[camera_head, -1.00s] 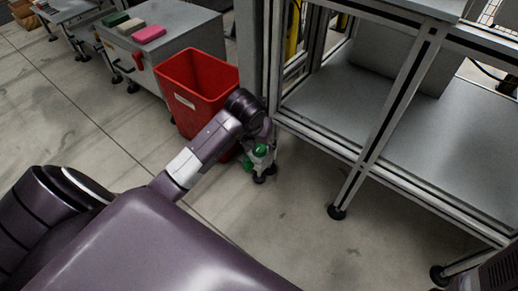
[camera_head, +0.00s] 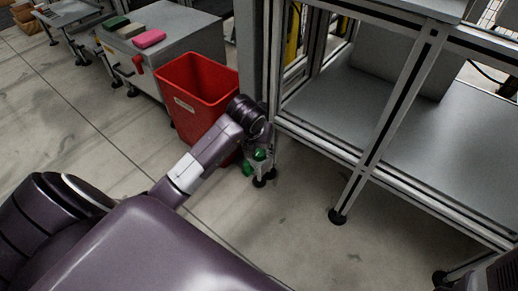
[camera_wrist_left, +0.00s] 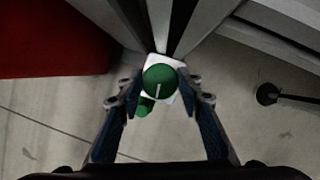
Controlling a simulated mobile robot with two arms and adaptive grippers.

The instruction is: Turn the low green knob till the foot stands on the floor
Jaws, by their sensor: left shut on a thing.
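A round green knob (camera_wrist_left: 160,78) with a white line on its top shows in the left wrist view, over a white block beside the frame post. It also shows in the head view (camera_head: 259,154). A second green part (camera_wrist_left: 145,106) sits lower beside it, also seen in the head view (camera_head: 247,168). My left gripper (camera_wrist_left: 159,88) has its fingers on both sides of the lined knob and is shut on it. A dark foot (camera_head: 259,182) shows below the knob; I cannot tell whether it touches the floor. My right gripper is not in view.
A red bin (camera_head: 197,88) stands close to the left of the post and my left wrist. A grey cabinet (camera_head: 175,45) with coloured blocks is behind it. The metal frame's shelf (camera_head: 330,95) and another foot (camera_head: 337,216) are to the right. Floor in front is clear.

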